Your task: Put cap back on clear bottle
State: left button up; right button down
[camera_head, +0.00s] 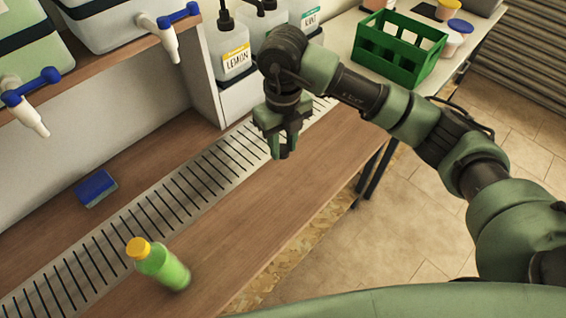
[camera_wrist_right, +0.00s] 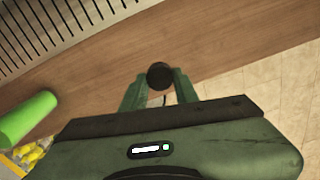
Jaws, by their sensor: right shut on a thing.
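My right gripper (camera_head: 284,148) is above the wooden counter, near the slatted metal strip, pointing down. In the right wrist view, a small dark round cap (camera_wrist_right: 160,76) sits between its fingertips (camera_wrist_right: 160,90), and the gripper is shut on it. In the head view the cap is hard to make out. I see no clear bottle without a top. My left gripper is out of view.
A slatted drain strip (camera_head: 195,178) runs along the counter (camera_head: 238,222). A blue sponge (camera_head: 95,187) lies near the wall. Pump bottles, one labelled LEMON (camera_head: 234,50), stand behind the gripper. Drums with taps (camera_head: 160,30) overhang at upper left. A green crate (camera_head: 396,58) stands at back right.

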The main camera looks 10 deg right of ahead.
aim_at(283, 150)
jog(key=shift+r, duration=2.25)
jog(key=n, duration=0.1)
jog(key=d+n, duration=0.1)
jog(key=n, duration=0.1)
jog(key=shift+s+d+f, duration=0.1)
jog(key=shift+s+f, duration=0.05)
jog(key=shift+s, duration=0.25)
jog(key=s+d+f+n, duration=0.1)
jog(key=s+d+n, duration=0.2)
jog(key=n, duration=1.1)
jog(key=s+d+f+n, duration=0.1)
jog(key=s+d+n, duration=0.3)
jog(key=s+n, duration=0.4)
jog(key=shift+d+n, duration=0.3)
jog(key=shift+n, duration=3.1)
